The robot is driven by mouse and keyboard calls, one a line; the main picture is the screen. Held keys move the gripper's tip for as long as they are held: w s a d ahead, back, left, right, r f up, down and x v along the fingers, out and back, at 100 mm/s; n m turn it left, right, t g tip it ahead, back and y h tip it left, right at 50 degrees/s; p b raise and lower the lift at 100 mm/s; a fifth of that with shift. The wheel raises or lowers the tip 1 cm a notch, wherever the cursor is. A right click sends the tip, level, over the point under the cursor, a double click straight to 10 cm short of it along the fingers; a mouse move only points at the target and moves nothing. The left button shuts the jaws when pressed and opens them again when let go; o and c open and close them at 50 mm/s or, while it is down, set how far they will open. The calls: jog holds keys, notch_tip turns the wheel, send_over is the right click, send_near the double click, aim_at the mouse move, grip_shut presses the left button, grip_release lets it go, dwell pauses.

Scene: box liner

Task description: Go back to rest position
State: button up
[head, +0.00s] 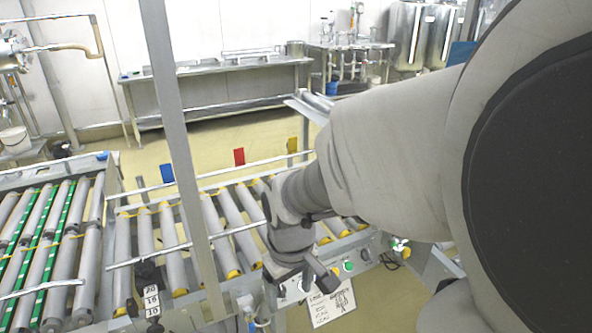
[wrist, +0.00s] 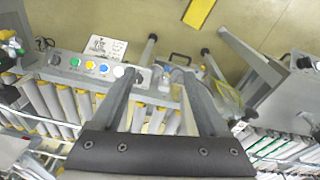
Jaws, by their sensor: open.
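In the head view my arm reaches in from the right, and my gripper (head: 300,285) hangs at its end in front of the roller conveyor (head: 225,212). In the wrist view the two fingers of my gripper (wrist: 160,85) stand well apart with nothing between them. Below them lie the conveyor rollers (wrist: 60,103) and the control box (wrist: 88,67) with its coloured buttons. My arm hides part of the conveyor's right side in the head view.
A metal post (head: 176,110) rises left of my arm. A second roller conveyor (head: 42,245) with green strips stands at the left. A steel bench (head: 215,75) runs along the back wall. The yellow floor (head: 215,137) between bench and conveyor is clear.

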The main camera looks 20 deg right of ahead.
jog(key=r, duration=0.1)
jog(key=r+t, duration=0.1)
jog(key=r, duration=0.1)
jog(key=r+t, duration=0.1)
jog(key=r, duration=0.1)
jog(key=shift+w+r, duration=0.25)
jog(key=shift+w, duration=0.1)
jog(key=s+a+r+m+t+p, duration=0.2)
jog(key=s+a+r, duration=0.1)
jog(key=s+r, duration=0.55)
notch_tip(320, 180, up, 16)
jog(key=w+p, duration=0.1)
jog(key=p, duration=1.4)
jog(key=shift+w+d, duration=0.15)
jog(key=shift+w, duration=0.2)
jog(key=shift+f, duration=0.15)
jog(key=c, duration=0.4)
jog(key=shift+d, duration=0.1)
jog(key=shift+c, duration=0.2)
